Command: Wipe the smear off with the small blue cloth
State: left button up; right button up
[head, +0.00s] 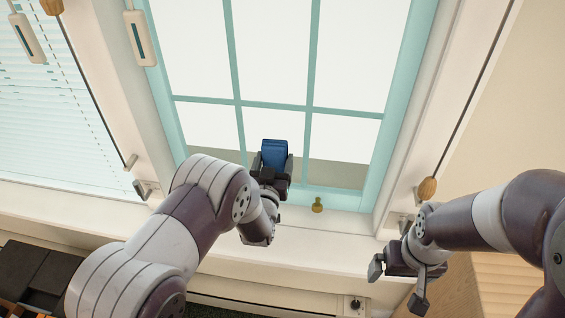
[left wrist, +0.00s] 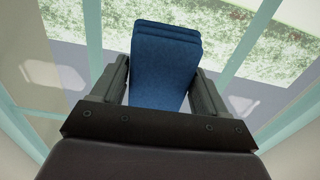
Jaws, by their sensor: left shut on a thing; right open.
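The small blue cloth (head: 275,152) is folded into a thick pad. My left gripper (head: 273,168) is shut on it and holds it in front of a lower pane of the teal-framed window (head: 278,106). In the left wrist view the cloth (left wrist: 166,60) sticks out between the two fingers of the gripper (left wrist: 155,92). I cannot tell whether the cloth touches the glass. No smear can be made out on the panes; part of the glass is hidden behind the cloth and gripper. My right gripper (head: 395,280) is open and empty at the lower right.
A brass window catch (head: 317,205) sits on the bottom frame. A pale sill (head: 320,240) runs below the window. A wooden cord pull (head: 427,188) hangs at the right. Blinds (head: 60,110) cover a second window at the left. A dark box (head: 30,275) stands at the lower left.

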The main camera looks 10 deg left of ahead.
pick_arm(q)
jog(key=shift+a, duration=1.25)
jog(key=shift+w+a, duration=0.15)
jog(key=shift+a, duration=1.65)
jog(key=shift+r, duration=0.1)
jog(key=shift+s, duration=0.35)
jog(key=p, duration=0.2)
send_near(253, 150)
jog(key=shift+w, duration=0.4)
